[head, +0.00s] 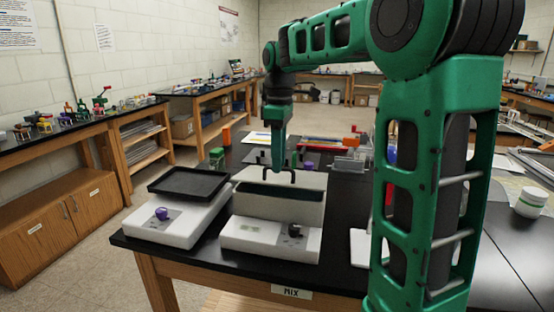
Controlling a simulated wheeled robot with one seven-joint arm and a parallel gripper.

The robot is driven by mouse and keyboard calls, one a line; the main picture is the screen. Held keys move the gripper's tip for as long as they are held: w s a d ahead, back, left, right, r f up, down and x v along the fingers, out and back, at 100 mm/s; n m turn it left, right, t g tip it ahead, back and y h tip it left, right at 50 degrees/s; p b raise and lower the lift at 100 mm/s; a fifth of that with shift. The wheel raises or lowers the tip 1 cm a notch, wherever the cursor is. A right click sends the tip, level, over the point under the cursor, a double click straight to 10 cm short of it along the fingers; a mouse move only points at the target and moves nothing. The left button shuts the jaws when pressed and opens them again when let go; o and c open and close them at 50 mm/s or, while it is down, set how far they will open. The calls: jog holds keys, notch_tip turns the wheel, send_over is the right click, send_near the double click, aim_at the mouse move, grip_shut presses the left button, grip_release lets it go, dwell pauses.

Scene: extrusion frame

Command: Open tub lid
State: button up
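A tub with a pale front wall (276,213) stands on the black table, behind the white control base (268,240) with a dark knob. Its white lid (312,180) lies above the wall, with a dark band between lid and wall. I cannot tell whether this band is an opening or the lid's edge. My gripper (280,170) points down over the lid's middle. A black bracket shape shows there. I cannot tell whether it is the lid's handle or my fingers, nor whether my gripper touches the lid.
A white device with a black tray (187,183) and purple knob (162,213) stands close on the left. A green-capped jar (217,158) and an orange block (226,135) are behind. Part of the table is hidden by my arm.

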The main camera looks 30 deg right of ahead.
grip_shut()
